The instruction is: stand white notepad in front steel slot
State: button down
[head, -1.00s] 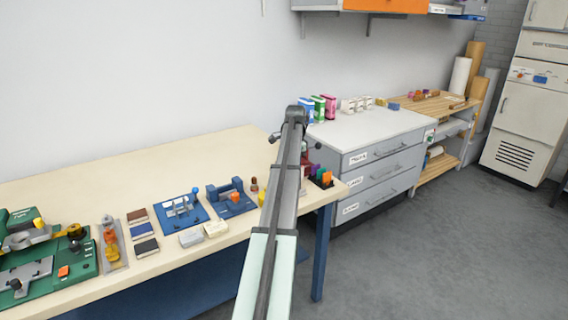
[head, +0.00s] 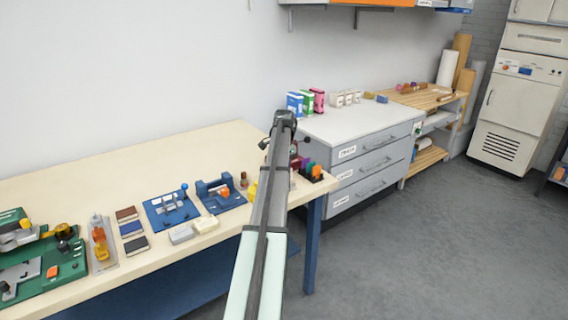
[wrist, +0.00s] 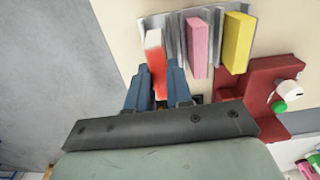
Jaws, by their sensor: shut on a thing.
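In the wrist view, my gripper (wrist: 158,84) is shut on a narrow notepad (wrist: 154,42), white at its far end and red-orange nearer the fingers. The steel rack (wrist: 177,40) lies just beyond the fingertips. The notepad overlaps the rack's left end; I cannot tell whether it is inside a slot or above it. A pink pad (wrist: 197,48) and a yellow pad (wrist: 237,43) stand in the rack to the right. In the head view, my arm hides the gripper, the notepad and most of the rack.
A dark red fixture (wrist: 262,88) with white and green knobs sits close to the right of my gripper. The bench (head: 90,170) carries blue fixtures (head: 220,194) and small blocks (head: 205,224). A grey drawer cabinet (head: 365,165) stands behind. The bench edge is left of the rack in the wrist view.

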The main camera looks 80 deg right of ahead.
jog(key=shift+f, duration=0.95)
jog(key=shift+f, duration=0.6)
dwell(0.8)
jog(key=c, duration=1.3)
grip_release()
jog(key=shift+r, duration=5.5)
